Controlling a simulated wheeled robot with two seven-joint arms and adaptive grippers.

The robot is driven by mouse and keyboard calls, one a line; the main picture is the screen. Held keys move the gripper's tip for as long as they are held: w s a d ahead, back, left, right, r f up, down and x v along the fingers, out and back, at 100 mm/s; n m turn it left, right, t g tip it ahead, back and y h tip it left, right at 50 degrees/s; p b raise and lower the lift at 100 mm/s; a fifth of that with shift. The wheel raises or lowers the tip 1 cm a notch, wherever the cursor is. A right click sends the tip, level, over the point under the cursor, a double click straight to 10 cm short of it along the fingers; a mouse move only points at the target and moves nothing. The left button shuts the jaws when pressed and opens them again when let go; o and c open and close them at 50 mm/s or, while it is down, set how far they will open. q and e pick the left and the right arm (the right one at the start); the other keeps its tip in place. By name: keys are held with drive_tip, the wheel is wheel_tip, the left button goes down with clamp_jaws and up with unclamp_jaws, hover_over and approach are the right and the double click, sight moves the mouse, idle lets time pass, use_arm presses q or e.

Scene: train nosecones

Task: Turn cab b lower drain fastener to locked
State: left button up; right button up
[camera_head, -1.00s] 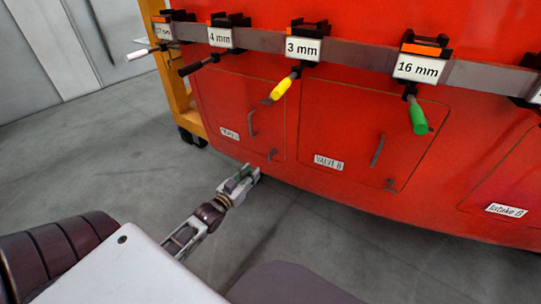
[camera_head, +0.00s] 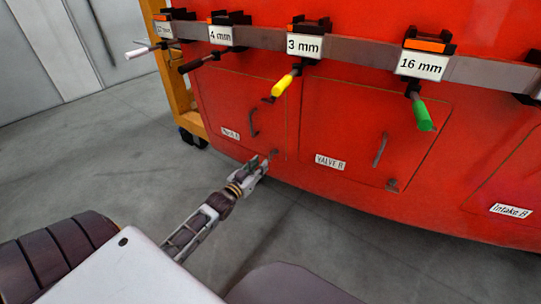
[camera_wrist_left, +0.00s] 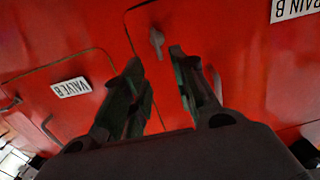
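The drain B hatch (camera_head: 235,115) is a red panel on the red nosecone, with a small label that is blurred in the head view; its label reads "...RAIN B" (camera_wrist_left: 293,8) in the left wrist view. Its lower fastener (camera_head: 274,152) is a small dark latch at the lower right corner, also seen in the left wrist view (camera_wrist_left: 156,41). My left gripper (camera_head: 265,161) is just below and in front of this fastener. In the left wrist view its fingers (camera_wrist_left: 156,60) are apart and empty, with the fastener beyond the gap between their tips. My right gripper is not in view.
The valve B hatch (camera_head: 350,135) is to the right, with its own handle and lower fastener (camera_head: 392,184). A rail above holds several tools, including a yellow-handled one (camera_head: 283,85) and a green-handled one (camera_head: 424,115). Open grey floor (camera_head: 110,150) lies left.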

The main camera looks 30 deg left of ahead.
sight(271, 153)
use_arm(q)
drive_tip(key=shift+w+b, duration=1.05)
drive_tip(key=shift+w, duration=3.25)
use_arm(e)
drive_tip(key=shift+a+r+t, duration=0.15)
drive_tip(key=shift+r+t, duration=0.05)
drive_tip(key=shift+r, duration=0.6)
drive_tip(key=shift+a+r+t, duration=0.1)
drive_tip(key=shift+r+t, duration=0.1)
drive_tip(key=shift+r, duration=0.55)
use_arm(q)
clamp_jaws()
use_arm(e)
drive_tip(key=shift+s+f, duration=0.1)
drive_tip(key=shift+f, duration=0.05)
